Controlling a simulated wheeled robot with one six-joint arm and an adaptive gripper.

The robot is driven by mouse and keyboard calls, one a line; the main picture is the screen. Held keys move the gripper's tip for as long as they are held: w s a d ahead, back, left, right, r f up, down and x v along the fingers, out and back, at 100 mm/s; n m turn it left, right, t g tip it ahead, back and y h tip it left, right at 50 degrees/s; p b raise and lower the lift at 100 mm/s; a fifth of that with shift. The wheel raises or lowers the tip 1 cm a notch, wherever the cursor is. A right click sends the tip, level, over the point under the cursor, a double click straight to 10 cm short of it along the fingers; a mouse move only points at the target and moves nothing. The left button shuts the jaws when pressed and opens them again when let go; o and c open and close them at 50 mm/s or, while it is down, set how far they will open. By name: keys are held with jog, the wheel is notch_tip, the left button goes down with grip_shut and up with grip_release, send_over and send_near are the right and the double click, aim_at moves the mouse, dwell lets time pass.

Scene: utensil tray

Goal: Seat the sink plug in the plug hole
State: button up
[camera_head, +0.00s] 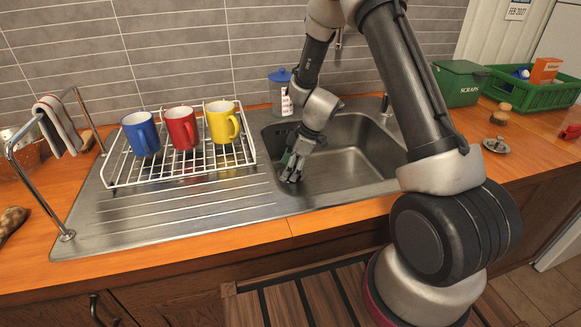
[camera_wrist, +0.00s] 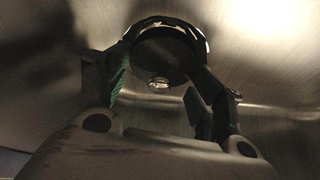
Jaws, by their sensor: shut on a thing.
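My gripper (camera_head: 291,173) reaches down into the left part of the steel sink bowl (camera_head: 345,172). In the wrist view my gripper (camera_wrist: 161,70) has its green-padded fingers on either side of a dark round plug (camera_wrist: 168,48) with a bright rim and a small shiny knob. The gripper is shut on this plug. The plug is close to the bowl floor; I cannot tell whether it touches it.
A white rack (camera_head: 185,165) with blue (camera_head: 140,134), red (camera_head: 181,128) and yellow (camera_head: 221,122) mugs stands left of the bowl. A blue-lidded container (camera_head: 280,95) and a tap (camera_head: 385,107) are behind. A round metal piece (camera_head: 496,146) lies on the right counter.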

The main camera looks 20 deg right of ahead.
jog(key=shift+s+d+f, duration=0.1)
jog(key=shift+s+f, duration=0.1)
jog(key=shift+f, duration=0.3)
jog(key=shift+c, duration=1.3)
jog(key=shift+o, duration=0.2)
jog(key=o, duration=1.7)
jog(key=shift+w+f, duration=0.15)
jog(key=shift+r, duration=0.2)
jog(key=shift+w+r, duration=0.1)
jog(key=shift+r, duration=2.4)
